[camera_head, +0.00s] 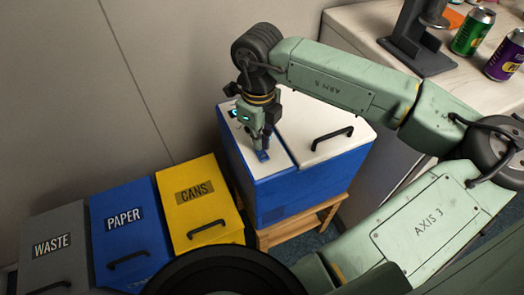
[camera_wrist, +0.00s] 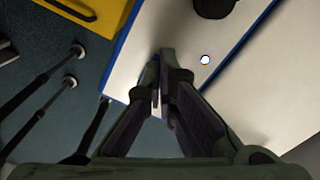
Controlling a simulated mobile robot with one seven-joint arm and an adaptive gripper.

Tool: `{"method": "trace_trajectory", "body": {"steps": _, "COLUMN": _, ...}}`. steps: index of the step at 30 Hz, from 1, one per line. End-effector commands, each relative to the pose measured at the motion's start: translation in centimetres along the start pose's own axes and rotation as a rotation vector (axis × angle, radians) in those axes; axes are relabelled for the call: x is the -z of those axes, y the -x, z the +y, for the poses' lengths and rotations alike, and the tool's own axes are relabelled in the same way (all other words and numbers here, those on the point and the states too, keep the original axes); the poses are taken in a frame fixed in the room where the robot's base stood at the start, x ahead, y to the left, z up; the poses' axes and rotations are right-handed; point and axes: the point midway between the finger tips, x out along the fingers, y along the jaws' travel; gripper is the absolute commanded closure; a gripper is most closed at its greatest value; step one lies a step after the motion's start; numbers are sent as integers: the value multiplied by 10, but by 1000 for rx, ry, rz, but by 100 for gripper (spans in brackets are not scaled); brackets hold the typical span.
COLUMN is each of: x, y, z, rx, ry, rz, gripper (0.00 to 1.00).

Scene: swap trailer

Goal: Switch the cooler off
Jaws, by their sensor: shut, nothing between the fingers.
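The cooler (camera_head: 307,187) is a blue box with a white top, standing on a low wooden stand. A narrow white panel (camera_head: 275,142) runs along the left of its top, beside a wider white lid with a black handle (camera_head: 333,133). My gripper (camera_head: 263,148) points down over the narrow panel, shut and empty. A small blue piece (camera_head: 263,156) shows right at the fingertips; I cannot tell whether they touch it. In the wrist view my shut gripper (camera_wrist: 166,60) is over the white panel, with a small round bright spot (camera_wrist: 205,59) to its right.
Three bins stand left of the cooler: grey WASTE (camera_head: 55,248), blue PAPER (camera_head: 127,225) and yellow CANS (camera_head: 197,198). A counter (camera_head: 362,22) at upper right holds a dark machine (camera_head: 413,40), a green can (camera_head: 473,33) and a purple can (camera_head: 506,56). A wall is behind.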

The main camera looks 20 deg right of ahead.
Motion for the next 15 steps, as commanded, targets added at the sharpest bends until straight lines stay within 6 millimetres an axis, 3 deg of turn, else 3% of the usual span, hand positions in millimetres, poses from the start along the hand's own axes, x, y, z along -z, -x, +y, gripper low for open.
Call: {"method": "trace_trajectory", "body": {"steps": 15, "x": 0, "y": -6, "z": 0, "rx": 0, "ry": 0, "rz": 0, "gripper": 100}}
